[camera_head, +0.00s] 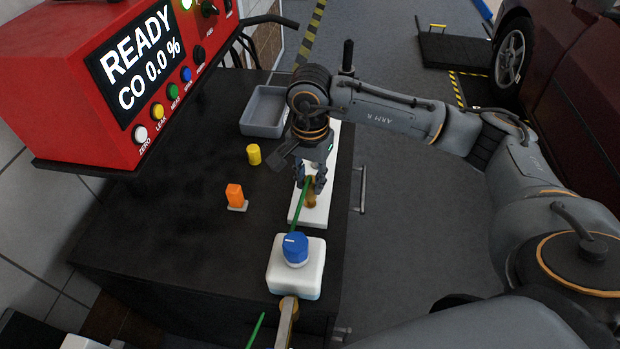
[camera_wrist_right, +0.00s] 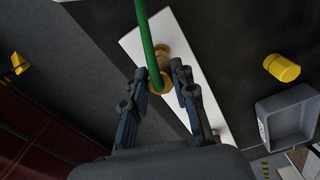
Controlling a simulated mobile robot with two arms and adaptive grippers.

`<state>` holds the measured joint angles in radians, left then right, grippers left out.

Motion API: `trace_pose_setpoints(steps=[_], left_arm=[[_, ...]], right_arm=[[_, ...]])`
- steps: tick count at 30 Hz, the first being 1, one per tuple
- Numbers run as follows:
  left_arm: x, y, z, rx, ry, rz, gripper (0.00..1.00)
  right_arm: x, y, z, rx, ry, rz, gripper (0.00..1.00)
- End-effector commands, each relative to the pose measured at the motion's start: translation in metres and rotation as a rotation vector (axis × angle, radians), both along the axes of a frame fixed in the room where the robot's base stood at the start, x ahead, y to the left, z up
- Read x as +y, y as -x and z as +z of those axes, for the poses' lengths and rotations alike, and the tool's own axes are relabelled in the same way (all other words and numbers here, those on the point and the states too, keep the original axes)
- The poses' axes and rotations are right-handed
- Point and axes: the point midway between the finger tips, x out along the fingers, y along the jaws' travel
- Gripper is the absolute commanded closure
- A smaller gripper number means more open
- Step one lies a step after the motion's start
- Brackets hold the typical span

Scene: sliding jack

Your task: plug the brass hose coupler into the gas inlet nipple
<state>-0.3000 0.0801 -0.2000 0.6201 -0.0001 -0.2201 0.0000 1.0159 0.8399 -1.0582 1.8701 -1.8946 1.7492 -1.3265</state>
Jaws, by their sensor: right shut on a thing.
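My right gripper (camera_head: 313,184) is above the long white plate (camera_head: 322,211) on the dark bench top. Its fingers (camera_wrist_right: 158,75) are closed around the brass hose coupler (camera_wrist_right: 160,83), which shows as a brass ring. A green hose (camera_head: 300,213) runs from the coupler; it also shows in the wrist view (camera_wrist_right: 145,35). A second brass fitting (camera_wrist_right: 164,54), apparently the gas inlet nipple, is on the white plate beside the coupler, partly behind the hose. Brass also shows just below the fingers in the head view (camera_head: 310,201). I cannot tell whether coupler and nipple touch. My left gripper is not seen.
A white box with a blue knob (camera_head: 295,249) stands nearer me. A yellow cylinder (camera_head: 254,155), an orange block (camera_head: 235,195) and a grey tray (camera_head: 264,112) are on the bench. A red analyser (camera_head: 75,130) reading READY stands left. Bare bench lies between them.

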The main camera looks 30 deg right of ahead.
Motion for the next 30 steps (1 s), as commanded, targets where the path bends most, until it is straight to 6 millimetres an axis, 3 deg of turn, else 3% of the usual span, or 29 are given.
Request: trace_pose_setpoints(steps=[30], left_arm=[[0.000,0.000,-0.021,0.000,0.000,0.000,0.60]], right_arm=[[0.000,0.000,-0.021,0.000,0.000,0.000,1.00]])
